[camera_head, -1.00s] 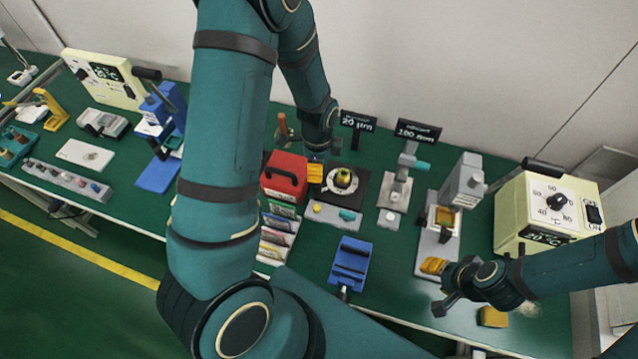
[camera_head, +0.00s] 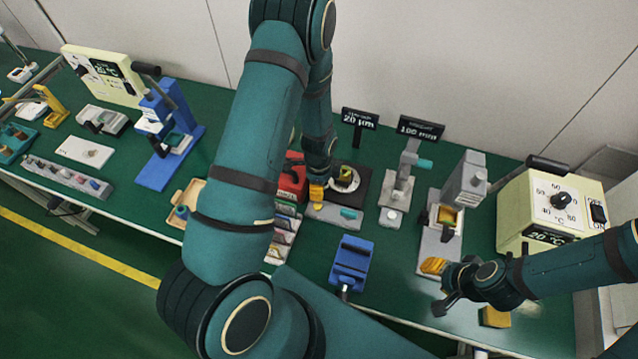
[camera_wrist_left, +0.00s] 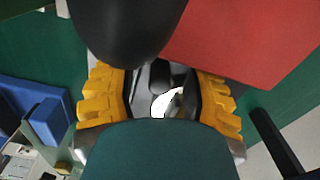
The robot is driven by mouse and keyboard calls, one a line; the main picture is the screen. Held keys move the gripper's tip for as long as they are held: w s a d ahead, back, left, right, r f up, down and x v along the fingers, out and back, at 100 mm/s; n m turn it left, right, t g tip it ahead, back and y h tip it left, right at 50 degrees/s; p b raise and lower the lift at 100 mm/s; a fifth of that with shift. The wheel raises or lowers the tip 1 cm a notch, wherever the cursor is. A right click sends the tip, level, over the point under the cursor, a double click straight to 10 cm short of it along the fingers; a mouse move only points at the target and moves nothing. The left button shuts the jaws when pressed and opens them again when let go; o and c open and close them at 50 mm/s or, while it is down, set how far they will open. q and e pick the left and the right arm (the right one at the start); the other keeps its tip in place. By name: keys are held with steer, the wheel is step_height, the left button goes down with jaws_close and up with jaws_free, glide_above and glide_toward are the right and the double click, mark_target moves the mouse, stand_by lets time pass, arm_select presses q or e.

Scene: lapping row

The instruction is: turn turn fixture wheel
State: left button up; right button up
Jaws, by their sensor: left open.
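No part is clearly marked as the fixture wheel. A round disc with a pale face (camera_head: 347,178) sits on a dark square base behind the table's middle; my left arm partly hides it. My left gripper (camera_head: 316,193) is just left of the disc, above the grey block in front of it. In the left wrist view its two yellow fingers (camera_wrist_left: 160,100) are apart, with dark parts and a white patch seen between them; I cannot tell if they touch anything. My right gripper (camera_head: 437,285) hangs over the front edge at right; its opening is unclear.
A red box (camera_head: 291,178) stands beside my left forearm and fills the upper right of the wrist view (camera_wrist_left: 245,40). A blue fixture (camera_head: 351,262) stands at the front. A grey press (camera_head: 465,185) and cream control box (camera_head: 550,205) are at right.

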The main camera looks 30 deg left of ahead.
arm_select(q)
jaws_close()
steer(key=shift+w+a+m+b, duration=0.25)
steer(key=shift+a+m+b, duration=0.2)
steer(key=shift+m, duration=0.35)
steer(key=shift+c, duration=0.2)
jaws_free()
step_height(320, 180, up, 12)
stand_by(0.5)
